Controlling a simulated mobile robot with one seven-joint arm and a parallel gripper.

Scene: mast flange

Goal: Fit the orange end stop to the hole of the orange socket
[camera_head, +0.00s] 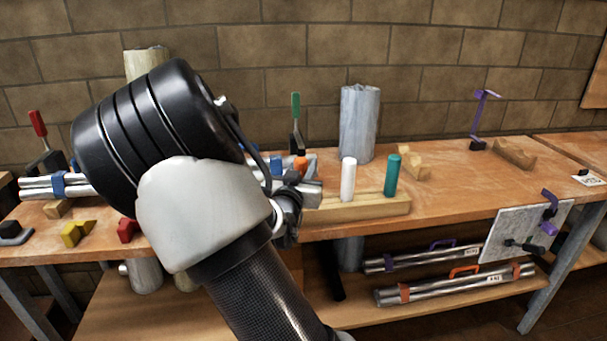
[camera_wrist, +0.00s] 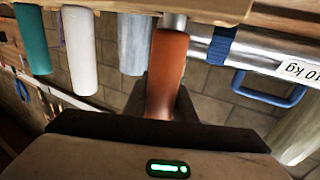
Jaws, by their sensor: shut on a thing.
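In the wrist view, an orange cylinder (camera_wrist: 167,68), which looks like the end stop, stands between the dark fingers of my gripper (camera_wrist: 163,98). The gripper is shut on it. Its far end is close to a wooden block (camera_wrist: 200,8) and a short grey metal piece (camera_wrist: 173,21); I cannot tell whether they touch. In the head view, my arm hides most of the gripper, and a small orange part (camera_head: 300,163) shows just beyond the wrist. I cannot make out the orange socket for certain in either view.
The wooden block (camera_head: 340,210) holds a white peg (camera_head: 348,179) and a teal peg (camera_head: 392,175) upright. A pipe bundle (camera_head: 50,187) lies partly behind my arm. A grey cylinder (camera_head: 359,123) stands behind. Pipe bundles (camera_head: 450,286) lie on the lower shelf.

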